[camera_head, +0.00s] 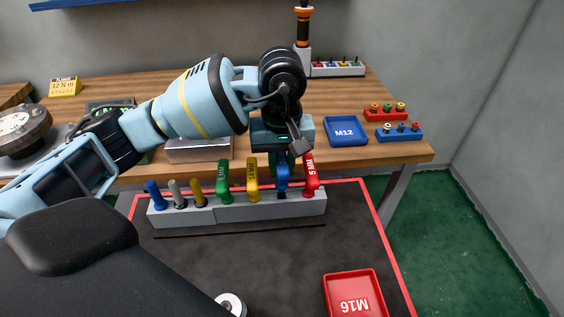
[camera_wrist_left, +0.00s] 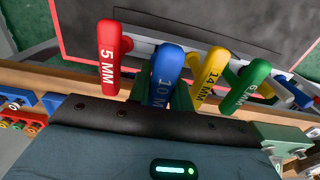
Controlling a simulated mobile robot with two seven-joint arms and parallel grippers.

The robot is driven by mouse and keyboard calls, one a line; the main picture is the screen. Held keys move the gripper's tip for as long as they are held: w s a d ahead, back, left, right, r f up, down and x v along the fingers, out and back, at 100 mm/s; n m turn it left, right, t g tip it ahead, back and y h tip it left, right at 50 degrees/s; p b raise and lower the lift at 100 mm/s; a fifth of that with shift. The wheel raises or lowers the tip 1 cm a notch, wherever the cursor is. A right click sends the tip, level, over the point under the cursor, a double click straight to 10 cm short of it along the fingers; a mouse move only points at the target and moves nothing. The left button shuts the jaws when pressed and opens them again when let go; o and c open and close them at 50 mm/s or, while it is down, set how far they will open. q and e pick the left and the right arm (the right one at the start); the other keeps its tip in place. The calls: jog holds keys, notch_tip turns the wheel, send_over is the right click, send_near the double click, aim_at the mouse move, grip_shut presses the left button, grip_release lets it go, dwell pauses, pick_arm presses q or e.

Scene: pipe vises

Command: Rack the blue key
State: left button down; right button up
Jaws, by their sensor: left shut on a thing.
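The blue key (camera_head: 283,173), marked 10 M in the left wrist view (camera_wrist_left: 165,75), stands upright at the grey rack (camera_head: 240,211), between a yellow key (camera_head: 253,180) and a red key (camera_head: 310,178). Its dark lower end meets the rack's top; I cannot tell how deep it sits. My left gripper (camera_head: 282,158) is above the rack and shut on the blue key; its fingers also show in the left wrist view (camera_wrist_left: 160,94). My right gripper is not in view.
A green key (camera_head: 223,183) and several short-handled tools (camera_head: 178,195) fill the rack's left side. Behind are a wooden bench (camera_head: 385,154), a blue M12 tray (camera_head: 347,131) and red (camera_head: 385,113) and blue (camera_head: 399,132) blocks. A red M16 tray (camera_head: 354,294) lies in front.

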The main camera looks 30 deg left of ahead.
pick_arm(q)
jog(key=shift+f, duration=0.25)
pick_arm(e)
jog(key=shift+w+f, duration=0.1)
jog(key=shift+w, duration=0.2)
pick_arm(q)
jog(key=shift+f, duration=0.2)
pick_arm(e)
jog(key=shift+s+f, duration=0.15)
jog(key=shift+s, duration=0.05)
pick_arm(q)
jog(key=shift+f+b, duration=0.2)
jog(key=shift+b, duration=0.15)
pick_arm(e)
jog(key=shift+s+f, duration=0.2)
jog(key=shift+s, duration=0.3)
pick_arm(q)
jog(key=shift+f, duration=0.2)
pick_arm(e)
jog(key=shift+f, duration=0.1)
